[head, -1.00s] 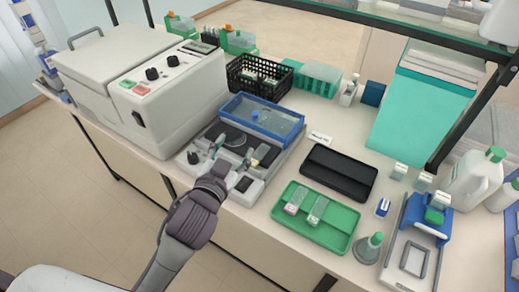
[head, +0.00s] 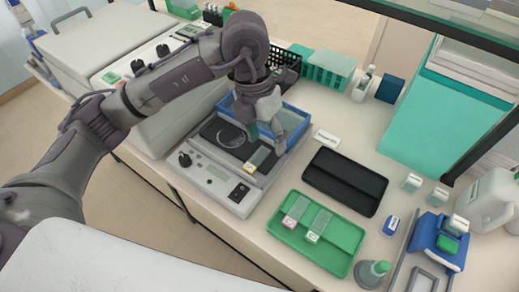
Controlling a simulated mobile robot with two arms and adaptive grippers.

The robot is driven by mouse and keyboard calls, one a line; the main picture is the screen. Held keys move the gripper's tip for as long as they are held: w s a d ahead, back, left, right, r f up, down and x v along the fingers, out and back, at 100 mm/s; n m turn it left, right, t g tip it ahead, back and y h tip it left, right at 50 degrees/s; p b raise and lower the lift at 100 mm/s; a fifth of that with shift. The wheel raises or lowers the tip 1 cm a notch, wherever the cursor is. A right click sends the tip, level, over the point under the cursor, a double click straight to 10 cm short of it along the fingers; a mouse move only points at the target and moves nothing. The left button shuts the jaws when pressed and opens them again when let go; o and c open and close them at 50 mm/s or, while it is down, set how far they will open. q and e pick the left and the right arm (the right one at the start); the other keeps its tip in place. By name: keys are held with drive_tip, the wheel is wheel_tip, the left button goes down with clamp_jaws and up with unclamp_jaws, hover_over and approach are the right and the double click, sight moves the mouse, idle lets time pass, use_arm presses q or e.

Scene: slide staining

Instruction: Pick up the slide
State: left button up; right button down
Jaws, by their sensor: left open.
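Two glass slides lie in the green tray (head: 345,262): one with a pink label end (head: 297,208) and one beside it with a pale label end (head: 319,224). Another slide with a yellowish label (head: 258,157) lies on the dark plate of the grey staining device (head: 225,185). My left gripper (head: 267,136) is open, fingers pointing down, above the blue-rimmed tray at the back of that device. It is just behind the device's slide in the picture and holds nothing. My arm and gripper hide part of the blue tray. My right gripper is not in view.
The blue-rimmed tray (head: 296,112) sits on the device's back. A black tray (head: 345,182) lies right of the device. A black basket is partly hidden behind my arm.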

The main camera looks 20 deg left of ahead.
use_arm(q)
drive_tip(key=w+a+y, duration=0.2)
drive_tip(key=a, duration=0.2)
drive_tip(key=p, duration=0.1)
hover_over(252, 164)
drive_tip(key=shift+n+t, duration=0.3)
drive_tip(key=shift+n, duration=0.1)
drive_tip(key=f, duration=0.6)
drive_tip(key=shift+s+f, duration=0.1)
drive_tip(key=shift+s, duration=0.1)
drive_tip(key=shift+f, duration=0.65)
drive_tip(key=shift+f+p, duration=0.25)
drive_tip(key=shift+p, duration=0.3)
wheel_tip(252, 164, down, 4)
drive_tip(key=shift+w+r+p, duration=0.15)
drive_tip(key=shift+p, duration=0.7)
drive_tip(key=shift+f, duration=0.5)
clamp_jaws()
drive_tip(key=shift+r, duration=0.1)
